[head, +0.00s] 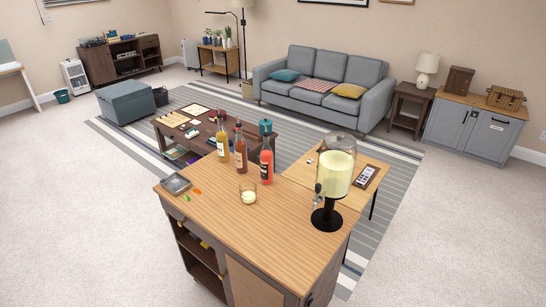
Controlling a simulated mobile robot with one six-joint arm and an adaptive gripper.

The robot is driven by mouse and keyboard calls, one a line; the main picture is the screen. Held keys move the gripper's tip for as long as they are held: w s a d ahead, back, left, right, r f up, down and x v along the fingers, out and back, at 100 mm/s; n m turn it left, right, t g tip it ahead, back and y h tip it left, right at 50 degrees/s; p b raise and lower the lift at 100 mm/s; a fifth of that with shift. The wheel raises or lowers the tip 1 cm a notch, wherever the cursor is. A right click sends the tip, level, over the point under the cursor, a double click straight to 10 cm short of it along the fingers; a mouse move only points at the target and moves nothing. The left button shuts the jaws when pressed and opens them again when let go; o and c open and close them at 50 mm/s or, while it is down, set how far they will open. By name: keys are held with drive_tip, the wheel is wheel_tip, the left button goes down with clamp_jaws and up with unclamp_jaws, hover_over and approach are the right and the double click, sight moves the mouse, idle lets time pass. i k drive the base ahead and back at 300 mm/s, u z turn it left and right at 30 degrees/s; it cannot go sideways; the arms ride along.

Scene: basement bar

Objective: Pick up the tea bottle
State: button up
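Three bottles stand upright in a row near the back edge of a wooden-topped cart (265,232) in the head view. The left bottle (222,141) holds yellow-orange liquid and has a dark cap. The middle bottle (240,151) is brown-amber, the colour of tea, with a pale label. The right bottle (266,163) is red-orange with a dark label. The labels are too small to read, so I cannot be sure which one is tea. My gripper is not in view.
A low table (201,139) stands behind. The cart's front top is clear.

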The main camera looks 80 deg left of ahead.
sight(240, 146)
drive_tip(key=z, duration=0.8)
drive_tip(key=k, duration=2.3)
drive_tip(key=u, duration=1.65)
